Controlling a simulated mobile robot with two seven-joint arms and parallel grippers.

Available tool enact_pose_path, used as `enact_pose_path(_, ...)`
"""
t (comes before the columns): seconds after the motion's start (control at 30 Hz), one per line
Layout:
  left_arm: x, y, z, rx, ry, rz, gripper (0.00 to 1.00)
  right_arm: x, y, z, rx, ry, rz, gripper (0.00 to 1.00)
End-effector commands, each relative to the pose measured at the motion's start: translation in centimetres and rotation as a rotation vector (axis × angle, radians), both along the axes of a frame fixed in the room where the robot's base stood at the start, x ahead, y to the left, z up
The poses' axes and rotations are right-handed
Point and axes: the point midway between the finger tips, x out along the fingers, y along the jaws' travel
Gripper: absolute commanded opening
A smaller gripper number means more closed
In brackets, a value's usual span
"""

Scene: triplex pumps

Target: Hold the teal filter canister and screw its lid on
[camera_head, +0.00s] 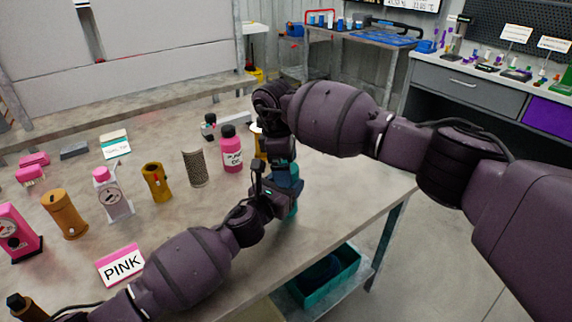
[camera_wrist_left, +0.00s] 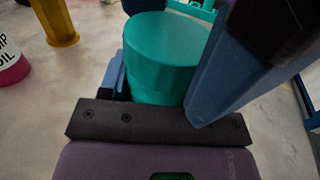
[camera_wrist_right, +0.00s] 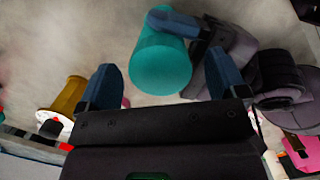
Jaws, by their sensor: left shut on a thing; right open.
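The teal filter canister (camera_head: 293,207) is upright above the near right part of the table, mostly hidden by my arms in the head view. My left gripper (camera_head: 283,183) is shut on it from the side; blue fingers flank it in the left wrist view. A wider teal cap, seemingly the lid (camera_wrist_left: 165,50), sits on top of the canister body (camera_wrist_left: 160,98) there. I cannot tell how tightly it sits. My right gripper (camera_wrist_right: 162,70) is open. In its wrist view the round teal top (camera_wrist_right: 160,66) lies between its fingers, with gaps on both sides.
A pink bottle (camera_head: 231,150), a grey perforated cylinder (camera_head: 195,168) and a yellow-brown holder (camera_head: 156,182) stand left of the grippers. A PINK sign (camera_head: 120,265) stands near the front edge. A teal bin (camera_head: 325,275) sits below the table. The table's right end is clear.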

Motion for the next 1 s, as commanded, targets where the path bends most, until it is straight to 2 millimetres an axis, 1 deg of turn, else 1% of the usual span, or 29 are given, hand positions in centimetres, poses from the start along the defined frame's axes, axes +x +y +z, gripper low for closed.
enact_pose_path(0.07,0.0,0.1,-0.1,0.002,0.001,0.001,0.0,0.0,0.0,0.3,0.0,0.0,0.0,0.91)
enact_pose_path(0.17,0.0,0.1,-0.1,0.002,0.001,0.001,0.0,0.1,0.2,1.2,0.002,-0.002,0.001,0.91)
enact_pose_path(0.27,0.0,0.1,-0.1,0.002,0.001,0.001,0.0,0.1,0.4,2.7,0.001,-0.003,0.0,0.91)
enact_pose_path(0.5,0.0,0.1,-0.2,0.002,0.001,0.001,0.0,0.2,1.1,7.4,0.001,-0.003,0.0,0.91)
enact_pose_path(0.7,0.0,0.1,-0.2,0.002,0.001,0.001,0.0,0.2,1.5,10.3,0.0,-0.001,-0.001,0.91)
enact_pose_path(0.83,0.0,0.0,-0.2,0.002,0.001,0.001,0.0,0.2,1.7,11.4,0.0,-0.001,-0.001,0.91)
enact_pose_path(1.0,0.0,0.0,-0.2,0.002,0.001,0.001,0.0,0.2,1.8,11.9,0.0,0.0,0.0,0.91)
